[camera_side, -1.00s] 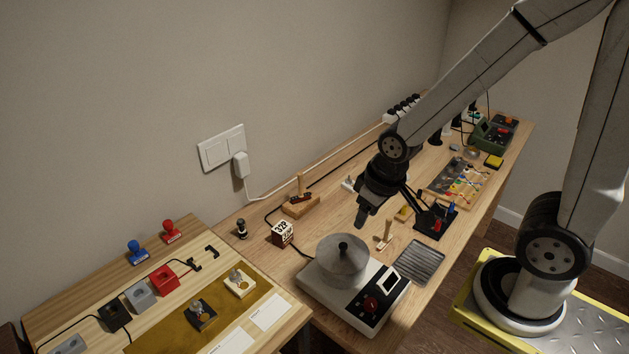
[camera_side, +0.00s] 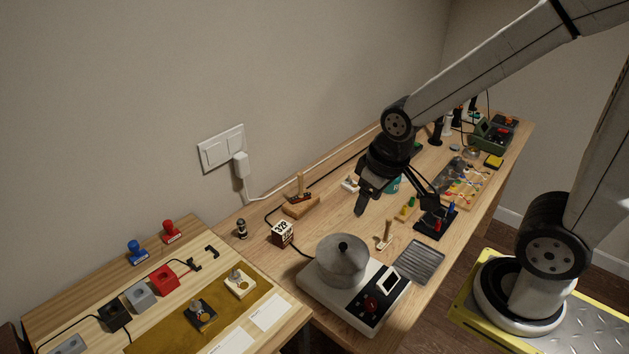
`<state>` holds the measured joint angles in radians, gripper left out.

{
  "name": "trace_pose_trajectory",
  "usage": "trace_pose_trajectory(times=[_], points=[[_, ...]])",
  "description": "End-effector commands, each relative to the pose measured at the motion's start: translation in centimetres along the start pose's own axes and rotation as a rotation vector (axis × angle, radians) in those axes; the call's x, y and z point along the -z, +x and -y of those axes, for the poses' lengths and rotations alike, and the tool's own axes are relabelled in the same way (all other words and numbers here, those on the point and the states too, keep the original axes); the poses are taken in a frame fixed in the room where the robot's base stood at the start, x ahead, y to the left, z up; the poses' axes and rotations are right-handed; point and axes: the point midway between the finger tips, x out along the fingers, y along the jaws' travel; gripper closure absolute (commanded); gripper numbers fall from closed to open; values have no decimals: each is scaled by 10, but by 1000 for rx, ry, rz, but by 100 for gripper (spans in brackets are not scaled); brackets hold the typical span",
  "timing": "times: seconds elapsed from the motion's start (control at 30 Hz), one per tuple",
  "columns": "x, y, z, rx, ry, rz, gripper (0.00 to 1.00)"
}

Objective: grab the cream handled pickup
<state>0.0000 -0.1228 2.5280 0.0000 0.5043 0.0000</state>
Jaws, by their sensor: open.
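A small piece with an upright cream handle (camera_side: 385,235) stands on the wooden bench, between the white device and the ribbed grey tray; it looks like the cream handled pickup. My gripper (camera_side: 395,203) is in the air above the bench, behind and above this piece in the picture. Its dark fingers are spread wide, with nothing between them. The gripper is clear of the cream handle. Other small light-coloured pieces with knobs show on the left board (camera_side: 240,284) and by the wall (camera_side: 349,184).
A white device with a round grey drum (camera_side: 342,260) stands in front. The ribbed tray (camera_side: 420,262) lies right of the cream handle. A black stand with coloured tools (camera_side: 436,222), a wooden block with a handle (camera_side: 300,205) and a number cube (camera_side: 282,234) stand nearby.

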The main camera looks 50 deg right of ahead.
Motion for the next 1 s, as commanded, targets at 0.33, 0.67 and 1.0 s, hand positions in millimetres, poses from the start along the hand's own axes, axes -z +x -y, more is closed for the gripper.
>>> trace_pose_trajectory(times=[0.33, 0.67, 1.0], points=[[2, -9, -10, 13, 115, 52, 35], [-1, -2, -32, 58, 390, 172, 35], [-2, 6, -73, 211, 950, 396, 35]])
